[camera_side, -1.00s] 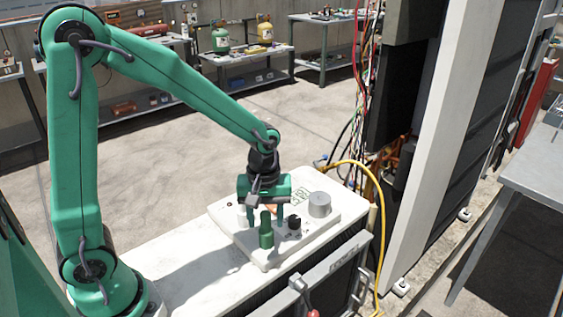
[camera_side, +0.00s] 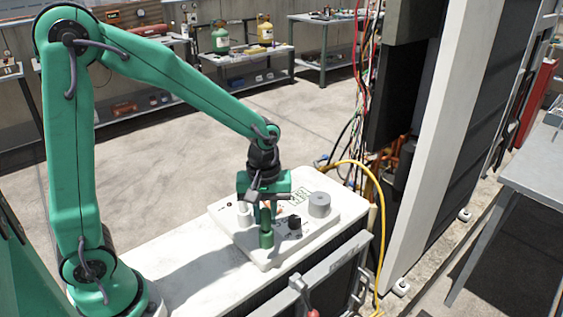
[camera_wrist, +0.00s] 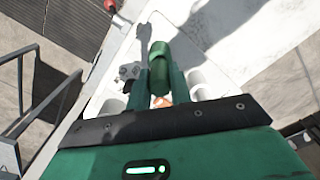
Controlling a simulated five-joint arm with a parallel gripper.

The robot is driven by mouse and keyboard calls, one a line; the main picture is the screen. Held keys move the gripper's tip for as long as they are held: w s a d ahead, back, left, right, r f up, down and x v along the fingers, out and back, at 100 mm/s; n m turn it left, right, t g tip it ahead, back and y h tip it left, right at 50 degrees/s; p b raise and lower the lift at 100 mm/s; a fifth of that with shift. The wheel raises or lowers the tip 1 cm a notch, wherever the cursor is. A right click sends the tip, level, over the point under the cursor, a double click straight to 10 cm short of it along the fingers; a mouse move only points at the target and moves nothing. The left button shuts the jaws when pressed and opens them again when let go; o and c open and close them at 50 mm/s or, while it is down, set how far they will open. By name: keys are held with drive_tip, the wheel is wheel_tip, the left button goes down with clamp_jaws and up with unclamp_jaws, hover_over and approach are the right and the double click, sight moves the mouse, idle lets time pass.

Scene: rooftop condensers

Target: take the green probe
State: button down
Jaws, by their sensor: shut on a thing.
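The green probe (camera_side: 266,238) is an upright green cylinder on a white panel (camera_side: 268,261) on top of the white cabinet. My gripper (camera_side: 266,211) points down, with its green fingers shut on the upper part of the probe. In the wrist view the rounded green probe (camera_wrist: 160,62) shows between the two fingertips of my gripper (camera_wrist: 160,80). The probe's base still appears to be at the panel; I cannot tell whether it touches it.
A white cylinder (camera_side: 244,214) stands close on the left of my gripper. A black knob (camera_side: 294,223) and a larger grey cylinder (camera_side: 319,204) are on the right. A yellow hose (camera_side: 376,190) arcs past the cabinet's right end. The cabinet top at left is clear.

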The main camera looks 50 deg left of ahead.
wheel_tip(320, 180, up, 4)
drive_tip(key=shift+f, duration=0.25)
drive_tip(key=s+d+r, duration=0.6)
drive_tip(key=s+d, duration=0.1)
drive_tip(key=d, duration=0.2)
drive_tip(key=shift+d+r, duration=0.15)
drive_tip(key=shift+r, duration=0.2)
drive_tip(key=shift+w, duration=0.1)
